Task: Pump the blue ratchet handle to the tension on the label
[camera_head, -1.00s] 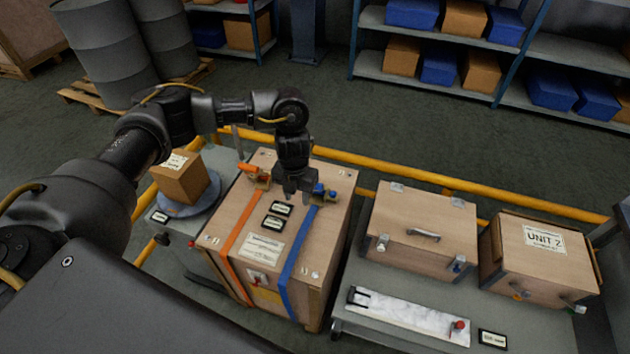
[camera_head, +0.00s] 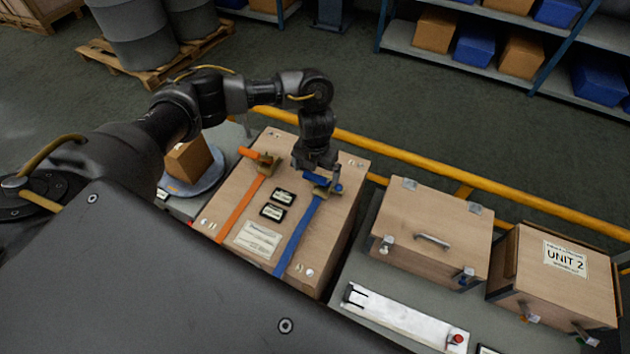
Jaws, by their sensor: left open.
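A large wooden crate (camera_head: 225,200) stands in the middle with an orange strap (camera_head: 240,208) and a blue strap (camera_head: 298,238) across its lid. The blue ratchet handle (camera_head: 316,179) is at the far end of the blue strap, on its buckle (camera_head: 327,190). My left gripper (camera_head: 314,168) points down from above, right at the blue handle. Its jaws are open; I cannot tell whether they touch the handle. An orange ratchet handle (camera_head: 250,153) sits to the left. My right gripper is out of view.
Two latched wooden boxes, one plain (camera_head: 432,235) and one marked UNIT 2 (camera_head: 555,280), stand on a bench to the right. A small carton (camera_head: 187,160) sits on a round plate at left. A yellow rail (camera_head: 430,165) runs behind.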

